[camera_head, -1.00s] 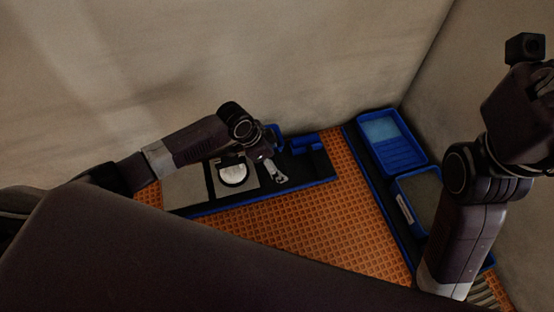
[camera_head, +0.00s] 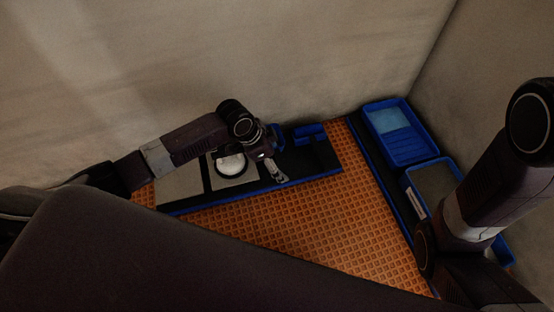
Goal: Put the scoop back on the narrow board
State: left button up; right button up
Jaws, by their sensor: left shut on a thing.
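My left gripper (camera_head: 276,171) is low over the dark, blue-edged board (camera_head: 322,158) against the back wall, fingers pointing down toward the front. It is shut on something. A blue piece (camera_head: 278,142) shows beside the wrist and seems to be part of the held scoop; the wrist hides most of it, and contact with the board cannot be told. A second long dark board (camera_head: 378,181) with a blue edge runs along the right side. Which one is the narrow board is not clear from this view. My right gripper is out of view.
Grey tiles (camera_head: 180,188) lie on the back board, with a round white piece (camera_head: 230,166) on one. The orange grid floor (camera_head: 335,225) between the boards is clear. My right arm covers the lower right.

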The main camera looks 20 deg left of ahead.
pick_arm(q)
jog(key=shift+f, duration=0.55)
jog(key=o, duration=1.2)
